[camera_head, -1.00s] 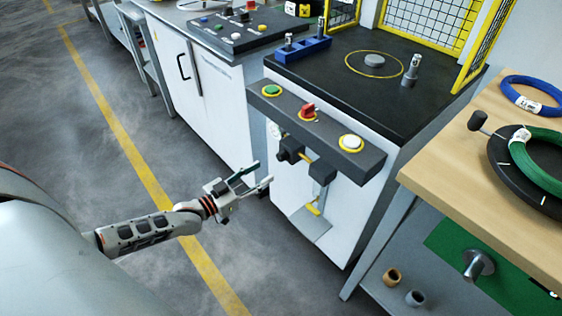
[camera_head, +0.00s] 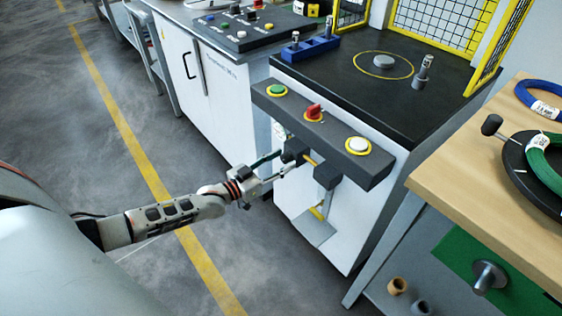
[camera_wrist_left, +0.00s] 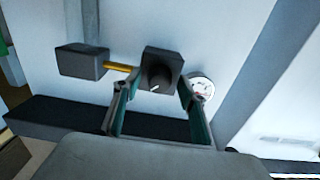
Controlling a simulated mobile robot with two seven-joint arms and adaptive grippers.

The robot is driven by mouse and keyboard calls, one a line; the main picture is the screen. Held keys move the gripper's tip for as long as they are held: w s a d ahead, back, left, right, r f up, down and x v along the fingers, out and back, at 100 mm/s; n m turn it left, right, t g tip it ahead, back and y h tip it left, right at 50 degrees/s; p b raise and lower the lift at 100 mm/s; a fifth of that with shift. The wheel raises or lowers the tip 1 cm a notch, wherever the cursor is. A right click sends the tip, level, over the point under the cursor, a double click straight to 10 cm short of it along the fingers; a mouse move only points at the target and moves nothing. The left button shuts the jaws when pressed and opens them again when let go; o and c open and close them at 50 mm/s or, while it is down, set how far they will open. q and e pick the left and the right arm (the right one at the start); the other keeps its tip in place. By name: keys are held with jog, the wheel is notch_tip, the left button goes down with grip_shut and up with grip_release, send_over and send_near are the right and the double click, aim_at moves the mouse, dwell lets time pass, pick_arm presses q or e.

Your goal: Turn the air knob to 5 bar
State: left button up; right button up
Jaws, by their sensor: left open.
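The air knob (camera_wrist_left: 158,77) is a dark round knob with a short white mark, on a black block on the white cabinet front. In the head view its black block (camera_head: 294,151) sits below the button panel. A round white gauge (camera_wrist_left: 203,87) shows beside it, partly covered by one finger; its reading is too small to tell. My left gripper (camera_head: 279,165) is open in front of the block. In the wrist view its two fingers (camera_wrist_left: 155,93) stand on either side of the knob; I cannot tell whether they touch it. My right gripper is not in view.
The button panel (camera_head: 322,134) with green, red and white controls juts out just above. A second black block (camera_head: 327,176) sits beside, joined by a yellow pipe. A wooden table (camera_head: 456,158) with wire coils stands at right. The floor to the left is clear.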

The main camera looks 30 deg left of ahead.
pick_arm(q)
jog(key=c, duration=1.1)
